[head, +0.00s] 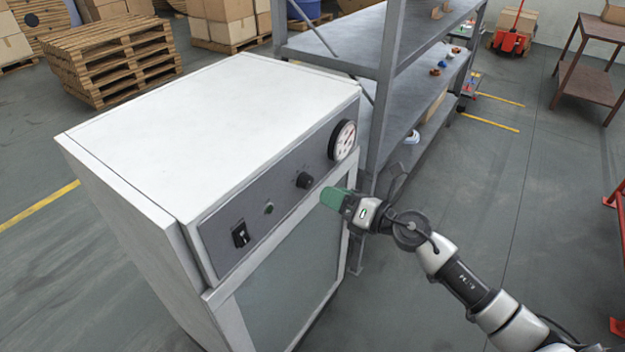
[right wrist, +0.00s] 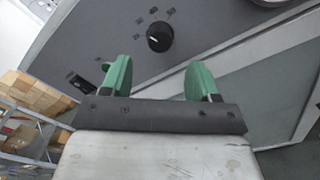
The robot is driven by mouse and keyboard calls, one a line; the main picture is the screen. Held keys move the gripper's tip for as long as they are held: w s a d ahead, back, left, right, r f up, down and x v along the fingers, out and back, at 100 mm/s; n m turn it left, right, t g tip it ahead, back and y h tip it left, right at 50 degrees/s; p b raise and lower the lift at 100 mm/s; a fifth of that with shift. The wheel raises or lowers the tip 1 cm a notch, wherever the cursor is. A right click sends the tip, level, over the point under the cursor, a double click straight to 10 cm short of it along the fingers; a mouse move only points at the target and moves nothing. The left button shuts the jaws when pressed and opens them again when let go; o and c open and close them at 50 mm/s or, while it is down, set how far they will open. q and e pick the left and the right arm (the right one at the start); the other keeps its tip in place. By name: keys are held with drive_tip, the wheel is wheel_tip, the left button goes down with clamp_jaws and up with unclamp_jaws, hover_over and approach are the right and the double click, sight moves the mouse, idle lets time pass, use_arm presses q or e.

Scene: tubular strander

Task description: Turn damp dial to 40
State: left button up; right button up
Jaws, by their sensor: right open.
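The damp dial, a round black knob (head: 305,180) with a pale pointer mark, sits on the dark control panel of a white cabinet (head: 200,120). In the right wrist view the knob (right wrist: 159,37) is ahead of the fingers, with small marks around it too small to read. My right gripper (head: 333,197) has green fingers and is near the panel, to the right of and below the knob. In the right wrist view my right gripper (right wrist: 158,80) is open and empty, its fingers apart and not touching the knob. My left gripper is not in view.
The panel also carries a round gauge (head: 343,140), a small green button (head: 268,208) and a black switch (head: 241,236). A grey metal shelf (head: 400,120) stands close behind the cabinet. Pallets (head: 110,55) are at the back left. Floor to the right is open.

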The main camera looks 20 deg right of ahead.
sight(310, 184)
drive_tip(key=x, duration=0.6)
drive_tip(key=shift+w+a+p, duration=0.15)
drive_tip(key=shift+w+p, duration=0.05)
drive_tip(key=shift+p, duration=0.2)
drive_tip(key=c, duration=0.9)
drive_tip(key=shift+r+m+p, duration=0.15)
drive_tip(key=shift+m+p, duration=0.55)
drive_tip(key=shift+p, duration=0.05)
drive_tip(key=shift+m+p, duration=0.9)
drive_tip(key=shift+m, duration=0.2)
drive_tip(key=shift+m+p, duration=1.3)
drive_tip(key=shift+m, duration=0.8)
